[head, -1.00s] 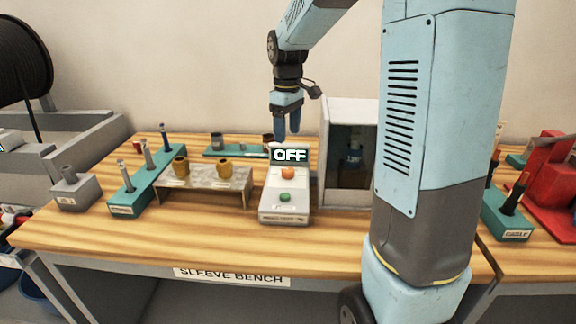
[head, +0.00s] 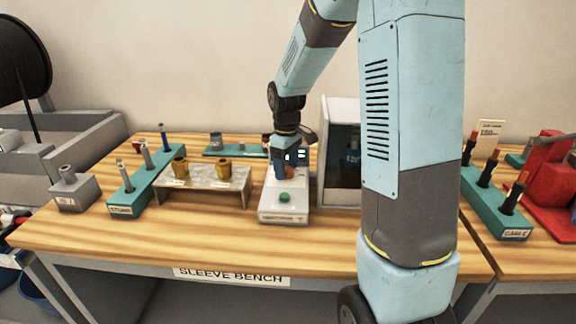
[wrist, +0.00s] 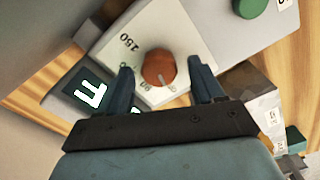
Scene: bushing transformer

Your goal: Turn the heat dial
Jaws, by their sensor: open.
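The heat dial is an orange knob (wrist: 158,66) with a pale pointer mark, on a light control box (head: 284,212). In the wrist view the knob lies between the spread fingers of my gripper (wrist: 168,82), with a gap on each side; contact cannot be seen. Printed numbers, one reading 250, are beside the knob. A dark display with lit characters (wrist: 88,92) is partly covered by a finger. In the head view my gripper (head: 282,172) is down over the box and hides the knob and part of the display. A green button (head: 285,197) is in front of it.
A grey cabinet with a dark opening (head: 341,150) stands close to the right of the box. A small stand with two brass cups (head: 205,181) is to its left. A teal rack with pins (head: 143,182) stands further left. The bench front (head: 200,250) is clear.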

